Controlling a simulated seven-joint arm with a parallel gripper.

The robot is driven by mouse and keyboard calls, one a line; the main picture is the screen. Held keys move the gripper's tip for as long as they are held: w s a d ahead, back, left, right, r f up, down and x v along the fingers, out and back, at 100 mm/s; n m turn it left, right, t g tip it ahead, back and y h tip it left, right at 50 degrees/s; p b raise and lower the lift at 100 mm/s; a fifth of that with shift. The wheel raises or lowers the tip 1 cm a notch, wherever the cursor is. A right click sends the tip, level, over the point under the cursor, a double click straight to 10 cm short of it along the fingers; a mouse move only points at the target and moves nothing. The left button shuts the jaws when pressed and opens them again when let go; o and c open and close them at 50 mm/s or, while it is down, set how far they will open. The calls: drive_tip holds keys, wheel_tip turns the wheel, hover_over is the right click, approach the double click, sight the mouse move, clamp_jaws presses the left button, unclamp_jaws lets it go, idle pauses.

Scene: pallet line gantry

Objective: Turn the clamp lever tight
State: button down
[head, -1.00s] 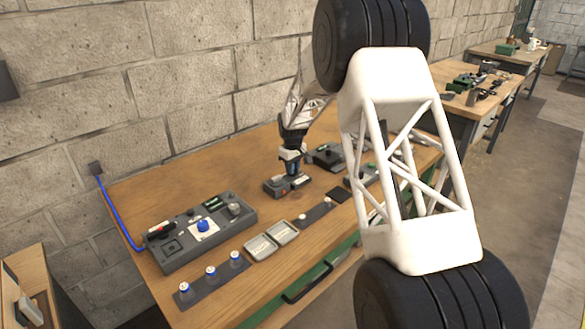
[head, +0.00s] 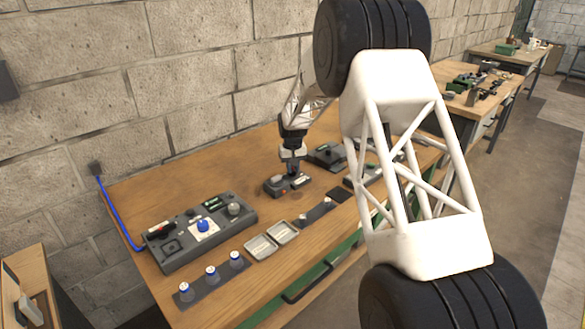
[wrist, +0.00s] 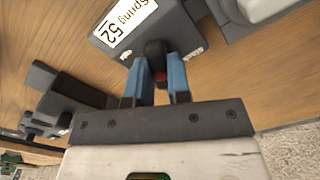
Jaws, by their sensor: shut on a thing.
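My gripper (head: 291,171) points down at a small grey block (head: 274,186) in the middle of the bench. In the wrist view its two blue fingers (wrist: 157,78) are shut on a dark upright part, taken as the clamp lever (wrist: 155,48), with a little red showing between the fingers. The lever stands at the grey block (wrist: 178,28), which carries a white label reading "Spring 52" (wrist: 125,28). The fingers hide much of the lever, so its exact angle and how tight it is cannot be told.
A grey panel with a blue knob (head: 203,226) lies at the left of the bench. Another dark device (head: 326,156) stands close to the right of the block.

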sight(293, 168)
drive_tip(key=m, duration=0.6)
drive_tip(key=shift+m, duration=0.3)
drive_tip(key=m, duration=0.5)
drive_tip(key=shift+m, duration=0.3)
drive_tip(key=c, duration=1.1)
unclamp_jaws()
drive_tip(key=shift+o, duration=0.2)
drive_tip(key=shift+r, duration=0.15)
drive_tip(key=shift+r, duration=3.8)
